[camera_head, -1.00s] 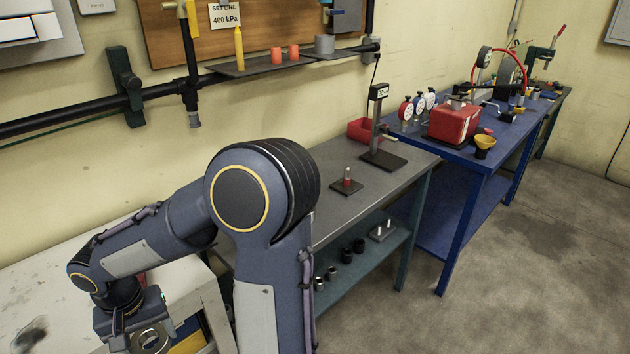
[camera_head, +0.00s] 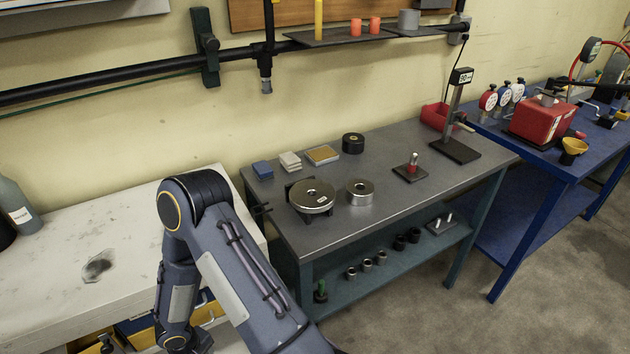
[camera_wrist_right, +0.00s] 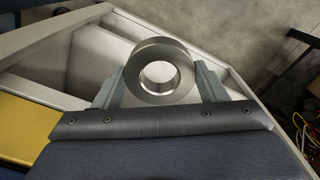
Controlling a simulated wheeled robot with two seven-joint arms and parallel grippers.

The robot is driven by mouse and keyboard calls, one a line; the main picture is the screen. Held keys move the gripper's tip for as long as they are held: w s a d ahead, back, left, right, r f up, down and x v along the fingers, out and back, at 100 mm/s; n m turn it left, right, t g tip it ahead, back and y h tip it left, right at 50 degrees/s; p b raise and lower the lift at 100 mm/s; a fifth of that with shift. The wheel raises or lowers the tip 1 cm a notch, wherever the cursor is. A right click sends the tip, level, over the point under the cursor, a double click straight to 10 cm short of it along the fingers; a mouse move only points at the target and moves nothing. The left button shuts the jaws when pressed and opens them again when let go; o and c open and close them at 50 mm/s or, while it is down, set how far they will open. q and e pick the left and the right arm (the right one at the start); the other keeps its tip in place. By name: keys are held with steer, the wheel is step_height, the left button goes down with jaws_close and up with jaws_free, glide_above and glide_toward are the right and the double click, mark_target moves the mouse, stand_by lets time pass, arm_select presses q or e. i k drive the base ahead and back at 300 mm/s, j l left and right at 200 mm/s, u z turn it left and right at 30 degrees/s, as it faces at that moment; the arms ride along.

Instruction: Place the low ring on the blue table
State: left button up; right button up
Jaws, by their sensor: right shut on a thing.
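In the right wrist view my right gripper (camera_wrist_right: 160,90) is shut on a steel ring (camera_wrist_right: 184,78) with a wide round hole. The ring sits between the two fingers and faces the camera. Another steel ring (camera_head: 360,197) stands on the grey bench in the head view, beside a round device. I cannot tell their heights apart. The blue table (camera_head: 541,168) stands at the right, beyond the grey bench. In the head view my arm bends down at lower left, its gripper out of the picture. My left gripper is not in view.
The grey bench (camera_head: 335,240) holds a round device (camera_head: 312,196), small blocks, a black cylinder (camera_head: 353,143) and a gauge stand (camera_head: 456,150). The blue table carries a red box (camera_head: 540,124), dials and a yellow funnel (camera_head: 574,146). A white table (camera_head: 120,240) is at left.

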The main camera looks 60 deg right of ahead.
mark_target(388, 186)
steer(key=k+l, duration=0.15)
steer(key=l, duration=0.2)
steer(key=k+l, duration=0.15)
steer(key=l, duration=0.25)
steer(key=k+l, duration=0.15)
steer(key=l, duration=0.2)
steer(key=k+l, duration=0.15)
steer(key=l, duration=0.2)
steer(key=k+l, duration=0.15)
steer(key=l, duration=0.25)
steer(key=k+l, duration=0.15)
steer(key=l, duration=0.2)
steer(key=k+l, duration=0.15)
steer(key=l, duration=0.2)
steer(key=k+l, duration=0.15)
steer(key=l, duration=0.25)
